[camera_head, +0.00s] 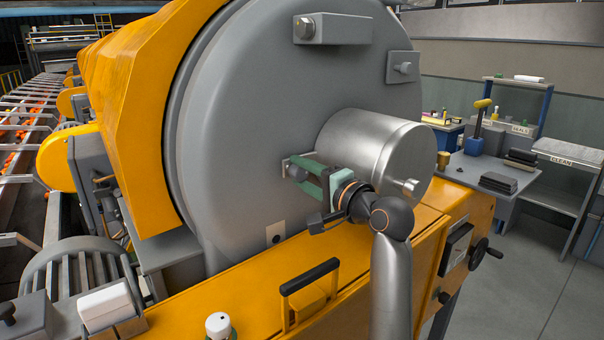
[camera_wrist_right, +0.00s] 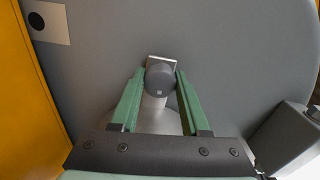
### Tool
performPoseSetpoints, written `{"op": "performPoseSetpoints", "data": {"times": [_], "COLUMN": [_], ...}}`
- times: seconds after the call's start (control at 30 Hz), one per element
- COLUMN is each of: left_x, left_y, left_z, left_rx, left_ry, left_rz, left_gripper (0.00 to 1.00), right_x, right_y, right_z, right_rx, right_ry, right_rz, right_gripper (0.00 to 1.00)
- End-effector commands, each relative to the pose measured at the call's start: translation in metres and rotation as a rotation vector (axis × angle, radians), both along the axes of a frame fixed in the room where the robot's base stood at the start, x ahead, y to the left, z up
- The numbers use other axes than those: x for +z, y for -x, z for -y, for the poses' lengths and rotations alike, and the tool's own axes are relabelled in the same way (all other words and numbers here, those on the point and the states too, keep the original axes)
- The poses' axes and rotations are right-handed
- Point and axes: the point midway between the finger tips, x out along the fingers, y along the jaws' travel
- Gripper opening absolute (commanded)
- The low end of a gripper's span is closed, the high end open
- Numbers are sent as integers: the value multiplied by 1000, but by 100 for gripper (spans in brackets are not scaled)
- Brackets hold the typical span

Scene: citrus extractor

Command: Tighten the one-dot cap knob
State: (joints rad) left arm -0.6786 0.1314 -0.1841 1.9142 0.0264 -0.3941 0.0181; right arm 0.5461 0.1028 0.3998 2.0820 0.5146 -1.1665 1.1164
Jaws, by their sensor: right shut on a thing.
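My right gripper (camera_head: 299,172) reaches to the large grey drum face (camera_head: 240,130), low and left of the protruding steel cylinder (camera_head: 345,140). Its green fingers are shut on a dark round knob (camera_wrist_right: 160,77), one finger on each side. The knob sits in front of a small light square plate and has a small pale mark on its face. In the head view the fingers mostly hide it. I cannot make out a dot count on it. A pale plate with one black dot (camera_wrist_right: 48,20) is on the drum face at upper left; it also shows in the head view (camera_head: 276,232). My left gripper is out of view.
A yellow housing with a black handle (camera_head: 309,275) lies below. Benches with tools (camera_head: 490,165) stand at the right beside open floor.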

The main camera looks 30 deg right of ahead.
Motion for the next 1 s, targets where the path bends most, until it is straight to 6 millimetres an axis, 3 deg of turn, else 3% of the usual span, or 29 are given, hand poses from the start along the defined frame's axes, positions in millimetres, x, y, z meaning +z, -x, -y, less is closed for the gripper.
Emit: {"op": "performPoseSetpoints", "data": {"times": [0.3,0.77,0.8,1.0], "left_x": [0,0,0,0], "left_y": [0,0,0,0], "left_z": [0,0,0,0], "left_rx": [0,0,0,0], "left_ry": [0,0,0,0], "left_rz": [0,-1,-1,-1], "left_gripper": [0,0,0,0], "right_x": [-3,-4,-4,-3], "right_y": [0,0,0,0], "right_z": [-1,0,0,0], "right_rx": [1,1,1,0], "right_ry": [-97,-109,-109,-108], "right_rz": [-15,-18,-19,-16], "right_gripper": [0,0,47,69]}}
